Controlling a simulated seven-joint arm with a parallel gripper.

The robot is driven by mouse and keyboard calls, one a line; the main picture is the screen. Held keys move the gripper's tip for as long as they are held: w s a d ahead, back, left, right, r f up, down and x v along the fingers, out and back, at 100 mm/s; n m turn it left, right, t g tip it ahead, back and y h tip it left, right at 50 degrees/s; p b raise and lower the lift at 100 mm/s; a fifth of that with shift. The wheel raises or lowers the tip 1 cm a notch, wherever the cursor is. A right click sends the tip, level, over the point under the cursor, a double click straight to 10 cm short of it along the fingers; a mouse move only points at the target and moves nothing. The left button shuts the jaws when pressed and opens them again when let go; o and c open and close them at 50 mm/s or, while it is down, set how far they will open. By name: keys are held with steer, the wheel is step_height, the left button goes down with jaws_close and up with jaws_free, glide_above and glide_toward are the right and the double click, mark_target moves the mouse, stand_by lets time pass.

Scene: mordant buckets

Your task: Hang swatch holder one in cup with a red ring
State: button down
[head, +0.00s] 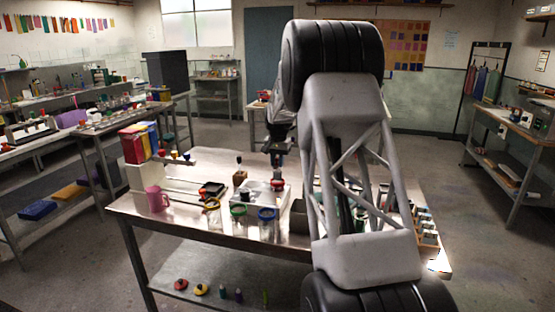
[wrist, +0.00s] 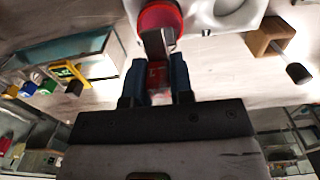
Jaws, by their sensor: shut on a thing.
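My gripper (wrist: 158,85) is shut on a small grey piece with a red mark (wrist: 158,70), which looks like a swatch holder; I cannot read a number on it. Its grey end overlaps a red round part (wrist: 160,20) on a white block in the wrist view; I cannot tell if they touch. In the head view my gripper (head: 277,162) is above that white block (head: 262,196). Three clear cups stand at the table's front: one with an orange-red ring (head: 212,204), one green-ringed (head: 238,211), one blue-ringed (head: 267,214). My arm hides part of the table's right side.
A pink mug (head: 156,199) and red, yellow and blue boxes (head: 138,145) stand at the left. A wooden block with a dark knob (head: 240,177) is behind the cups. A dark open box (head: 300,215) is right of the blue-ringed cup. Small bottles line the right edge.

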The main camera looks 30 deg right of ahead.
mark_target(277, 175)
steer(key=shift+f, duration=3.2)
steer(key=c, duration=0.9)
jaws_free()
steer(key=shift+r, duration=0.1)
steer(key=shift+r, duration=3.75)
